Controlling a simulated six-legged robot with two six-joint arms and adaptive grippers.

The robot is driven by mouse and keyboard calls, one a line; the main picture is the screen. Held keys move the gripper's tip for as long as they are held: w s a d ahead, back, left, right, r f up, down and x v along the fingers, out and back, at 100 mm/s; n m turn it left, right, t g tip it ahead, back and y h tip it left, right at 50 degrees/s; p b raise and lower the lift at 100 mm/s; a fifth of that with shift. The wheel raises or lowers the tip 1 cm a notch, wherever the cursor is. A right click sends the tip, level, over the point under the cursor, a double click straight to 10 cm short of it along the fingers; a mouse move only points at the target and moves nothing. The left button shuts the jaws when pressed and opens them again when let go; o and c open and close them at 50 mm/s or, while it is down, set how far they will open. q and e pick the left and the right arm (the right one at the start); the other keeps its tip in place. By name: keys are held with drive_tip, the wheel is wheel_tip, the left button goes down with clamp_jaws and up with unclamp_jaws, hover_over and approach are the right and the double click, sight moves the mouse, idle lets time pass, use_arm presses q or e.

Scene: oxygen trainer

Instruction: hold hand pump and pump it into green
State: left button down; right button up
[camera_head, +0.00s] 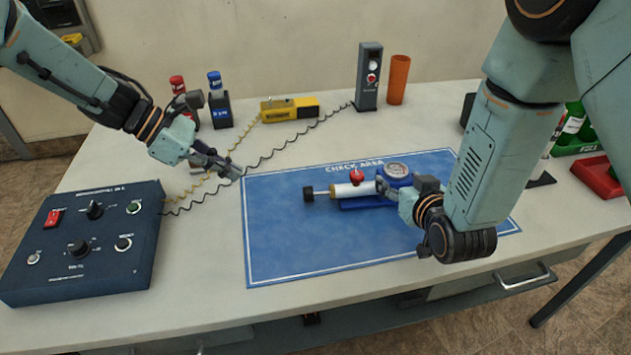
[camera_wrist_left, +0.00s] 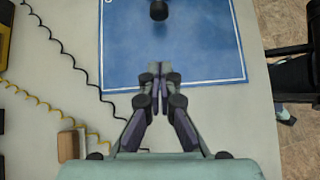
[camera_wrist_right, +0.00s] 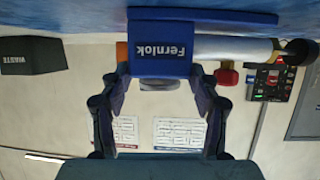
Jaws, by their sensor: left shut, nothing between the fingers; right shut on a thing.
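The hand pump (camera_head: 352,189) lies on the blue check-area mat (camera_head: 290,255). It has a white barrel, a black knob (camera_head: 309,194) at its left end, a red valve knob (camera_head: 356,176) and a round gauge (camera_head: 397,170), whose needle is too small to read. My right gripper (camera_head: 388,188) is shut on the pump's blue body, labelled Fernlok (camera_wrist_right: 160,50) in the right wrist view. My left gripper (camera_head: 236,174) is shut and empty above the mat's left edge. In the left wrist view its fingertips (camera_wrist_left: 159,72) are together, pointing toward the black knob (camera_wrist_left: 158,10), with a gap between.
A dark blue control box (camera_head: 85,245) stands at the left, with coiled cables running to the back. A yellow device (camera_head: 290,109), a grey unit (camera_head: 368,75) and an orange cup (camera_head: 399,80) stand at the back. Red (camera_head: 598,178) and green trays are at the right.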

sight(308, 194)
drive_tip(key=shift+a, duration=0.1)
use_arm(q)
drive_tip(key=shift+a, duration=0.1)
drive_tip(key=x, duration=0.9)
drive_tip(key=shift+d+f, duration=0.25)
drive_tip(key=d, duration=0.3)
drive_tip(key=shift+w+d+f, duration=0.1)
drive_tip(key=shift+w, duration=0.05)
drive_tip(key=shift+d, duration=0.5)
